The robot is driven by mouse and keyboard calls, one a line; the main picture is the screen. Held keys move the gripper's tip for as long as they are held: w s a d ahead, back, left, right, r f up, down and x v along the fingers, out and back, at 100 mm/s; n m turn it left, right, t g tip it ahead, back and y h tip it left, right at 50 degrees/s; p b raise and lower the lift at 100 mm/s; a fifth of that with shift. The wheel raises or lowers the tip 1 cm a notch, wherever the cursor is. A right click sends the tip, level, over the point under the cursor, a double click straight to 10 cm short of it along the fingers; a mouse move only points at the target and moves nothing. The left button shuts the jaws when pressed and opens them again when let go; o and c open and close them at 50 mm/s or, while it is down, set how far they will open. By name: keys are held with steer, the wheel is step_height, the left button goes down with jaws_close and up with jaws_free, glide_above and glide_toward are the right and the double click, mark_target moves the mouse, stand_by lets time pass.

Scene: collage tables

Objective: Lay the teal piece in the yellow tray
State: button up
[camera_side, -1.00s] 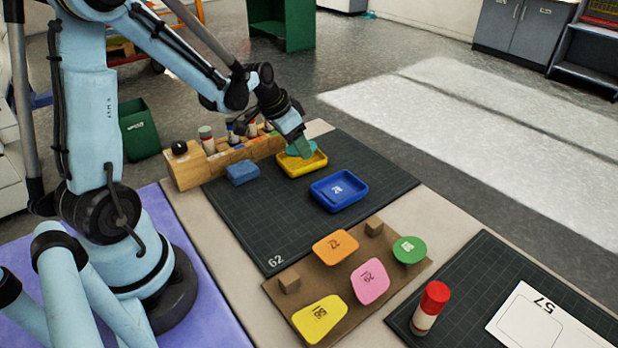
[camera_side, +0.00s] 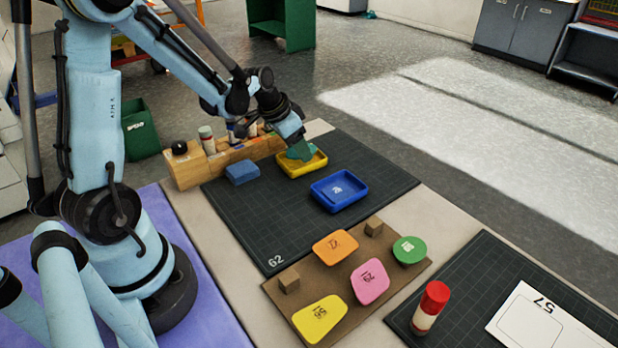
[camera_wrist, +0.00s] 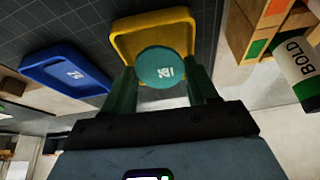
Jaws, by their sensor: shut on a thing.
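The teal piece (camera_wrist: 161,66) is a flat round shape with white print, between the fingers of my gripper (camera_wrist: 163,88) in the wrist view. My gripper is shut on it. In the side view the teal piece (camera_side: 301,151) is tilted at the tip of my gripper (camera_side: 298,142), over the yellow tray (camera_side: 290,171). The yellow tray also shows behind the piece in the wrist view (camera_wrist: 150,21). I cannot tell whether the piece touches the tray floor. The gripper hides part of the tray's far side.
A blue tray (camera_side: 338,203) lies close to the yellow one, and a blue block (camera_side: 242,173) lies to its left. A wooden rack (camera_side: 190,174) with bottles stands behind. A brown board (camera_side: 345,292) with coloured pieces and a red-capped glue stick (camera_side: 430,308) are nearer. The dark mat's middle is clear.

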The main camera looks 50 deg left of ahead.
stand_by(0.4)
steer(key=o, duration=0.9)
steer(key=shift+c, duration=0.2)
steer(key=shift+r, duration=3.5)
steer(key=s+d+r+n+t, duration=0.1)
steer(key=s+d+r+t, duration=0.1)
steer(key=s+d, duration=0.8)
steer(key=d+r, duration=0.1)
steer(key=d, duration=0.2)
steer(key=shift+s+d+r, duration=0.15)
steer(key=shift+s, duration=0.25)
